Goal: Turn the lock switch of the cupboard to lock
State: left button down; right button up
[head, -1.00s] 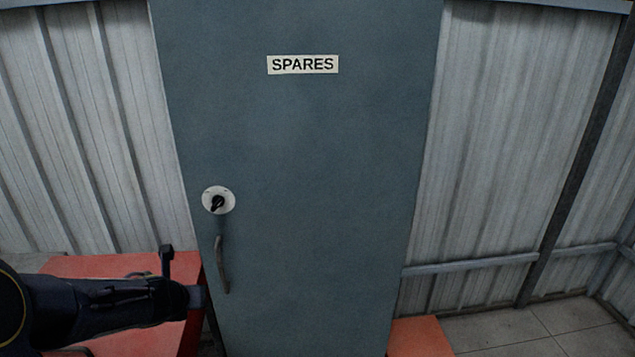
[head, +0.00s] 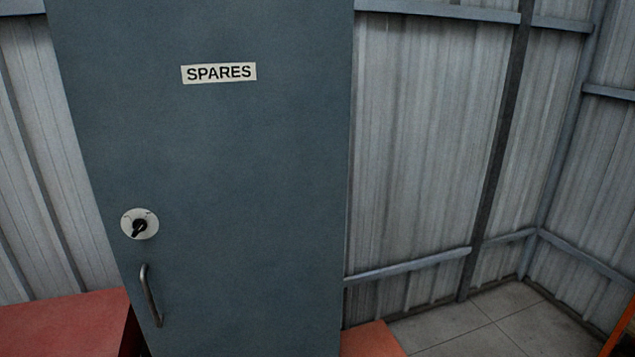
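The cupboard (head: 230,180) is a tall blue-grey door front with a "SPARES" label (head: 218,73) near its top. The lock switch (head: 139,227) is a black knob on a round white plate at the door's left side. The knob sits at a slant, its lower end toward the left. Marks on the plate are too small to read. A curved metal handle (head: 151,296) is below the switch, and the door looks closed. Neither of my grippers shows in the head view.
A red surface (head: 62,325) stands at the lower left beside the cupboard. An orange-red patch (head: 371,341) lies at the cupboard's lower right. Tiled floor (head: 470,318) is bare to the right. Corrugated metal walls (head: 425,140) with dark and grey beams stand behind.

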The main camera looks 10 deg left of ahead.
aim_at(139, 225)
jog(key=u, duration=1.3)
